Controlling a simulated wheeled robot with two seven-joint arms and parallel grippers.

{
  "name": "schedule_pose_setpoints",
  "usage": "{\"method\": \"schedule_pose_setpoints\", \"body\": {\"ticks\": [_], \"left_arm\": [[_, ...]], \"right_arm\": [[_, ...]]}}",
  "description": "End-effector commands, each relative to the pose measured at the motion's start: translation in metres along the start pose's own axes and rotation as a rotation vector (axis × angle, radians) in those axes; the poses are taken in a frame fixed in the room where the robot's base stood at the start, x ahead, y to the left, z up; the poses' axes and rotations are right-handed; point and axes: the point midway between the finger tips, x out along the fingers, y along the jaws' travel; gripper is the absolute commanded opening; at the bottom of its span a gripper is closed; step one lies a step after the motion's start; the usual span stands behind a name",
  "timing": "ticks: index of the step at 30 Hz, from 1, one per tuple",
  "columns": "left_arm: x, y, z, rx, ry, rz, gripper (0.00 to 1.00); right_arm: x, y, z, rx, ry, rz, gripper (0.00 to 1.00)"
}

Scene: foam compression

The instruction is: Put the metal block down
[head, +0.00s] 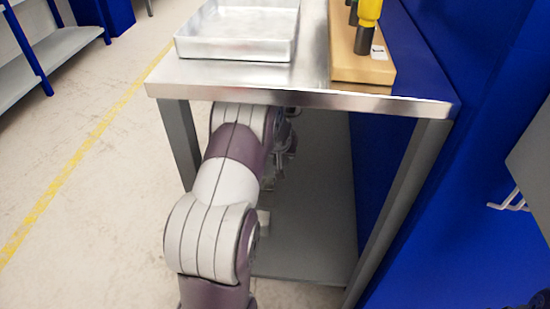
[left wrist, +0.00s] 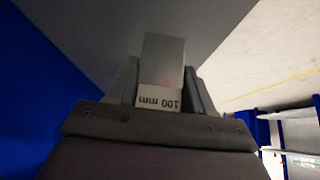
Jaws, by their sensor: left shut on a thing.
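The metal block (left wrist: 163,60) is a grey bar with a pale end marked "100 mm", which reads upside down in the left wrist view. My left gripper (left wrist: 165,82) is shut on it, with a finger on each side. A plain grey surface lies behind the block; I cannot tell whether they touch. In the head view my left arm reaches under the steel table top (head: 230,80), above the grey lower shelf (head: 315,220). The block cannot be made out clearly there. My right gripper is not in view.
A shallow metal tray (head: 235,50) and a wooden board (head: 345,60) with a yellow-and-black tool (head: 367,20) stand on the table top. Table legs (head: 178,140) flank the opening. A blue panel (head: 470,130) closes the right side. The shelf right of my arm is bare.

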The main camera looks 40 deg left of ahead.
Motion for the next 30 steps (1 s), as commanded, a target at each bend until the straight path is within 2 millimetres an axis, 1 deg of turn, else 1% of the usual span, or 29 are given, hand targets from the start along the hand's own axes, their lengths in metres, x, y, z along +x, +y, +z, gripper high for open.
{"method": "schedule_pose_setpoints", "body": {"ticks": [1, 2, 3, 8, 10, 15, 16, 17, 20, 26, 27, 29, 30], "left_arm": [[-0.008, -0.01, -0.001, -0.004, 0.001, -0.002, 0.0], [0.004, -0.013, 0.007, -0.005, 0.004, -0.001, 0.0], [0.006, -0.017, 0.009, -0.004, 0.006, 0.0, 0.0], [0.008, -0.027, 0.015, -0.001, 0.006, -0.001, 0.0], [0.013, -0.028, 0.019, 0.0, 0.006, 0.0, 0.0], [0.042, -0.027, 0.037, 0.001, 0.006, 0.0, 0.0], [0.045, -0.027, 0.039, 0.001, 0.006, 0.0, 0.0], [0.045, -0.027, 0.039, 0.001, 0.006, 0.0, 0.0], [0.041, -0.027, 0.036, 0.001, 0.006, 0.0, 0.0], [0.042, -0.027, 0.037, 0.0, 0.005, 0.0, 0.0], [0.043, -0.027, 0.039, 0.0, 0.002, 0.0, 0.55], [0.043, -0.027, 0.039, 0.0, 0.002, 0.0, 0.75], [0.043, -0.027, 0.039, 0.0, 0.002, 0.0, 0.78]], "right_arm": [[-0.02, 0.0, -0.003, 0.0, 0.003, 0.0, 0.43], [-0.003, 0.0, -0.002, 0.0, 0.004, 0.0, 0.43], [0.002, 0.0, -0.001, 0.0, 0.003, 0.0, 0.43], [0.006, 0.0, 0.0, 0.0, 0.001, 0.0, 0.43], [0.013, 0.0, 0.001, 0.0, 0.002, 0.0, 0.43], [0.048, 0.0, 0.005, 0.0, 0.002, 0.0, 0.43], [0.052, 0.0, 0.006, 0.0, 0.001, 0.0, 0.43], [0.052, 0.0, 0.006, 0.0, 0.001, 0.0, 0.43], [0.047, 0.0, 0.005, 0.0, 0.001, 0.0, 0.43], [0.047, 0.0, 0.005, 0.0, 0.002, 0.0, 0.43], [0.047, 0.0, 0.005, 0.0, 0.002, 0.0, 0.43], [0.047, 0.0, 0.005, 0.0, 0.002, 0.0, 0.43], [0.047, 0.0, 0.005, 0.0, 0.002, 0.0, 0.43]]}}
